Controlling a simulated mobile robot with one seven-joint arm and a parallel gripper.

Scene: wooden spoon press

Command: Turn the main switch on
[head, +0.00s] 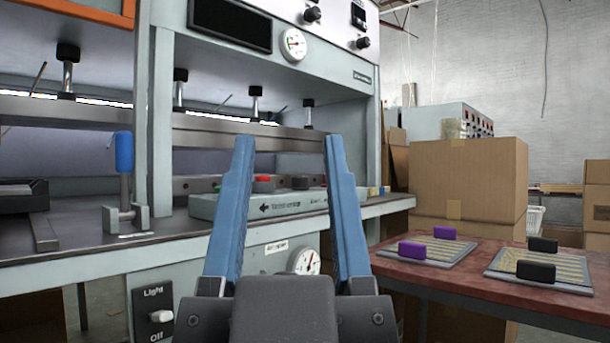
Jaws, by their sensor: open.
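My gripper (289,143) is open and empty, its two blue fingers spread in front of the grey press (160,120). No switch here can be read as the main switch. A white panel at the upper right of the press carries black knobs (361,42) and a small black switch-like part (358,14); its labels are too small to read. A light switch (161,316), marked Light and Off, sits low on the left front, left of my gripper. My gripper touches none of them. The fingers hide part of the press bed and front.
A grey control bar (285,203) with red and black buttons lies on the press bed behind the fingers. A blue-handled lever (124,152) stands at left. At right, a red-brown table (400,268) holds purple and black blocks on plates. Cardboard boxes (470,180) stand behind it.

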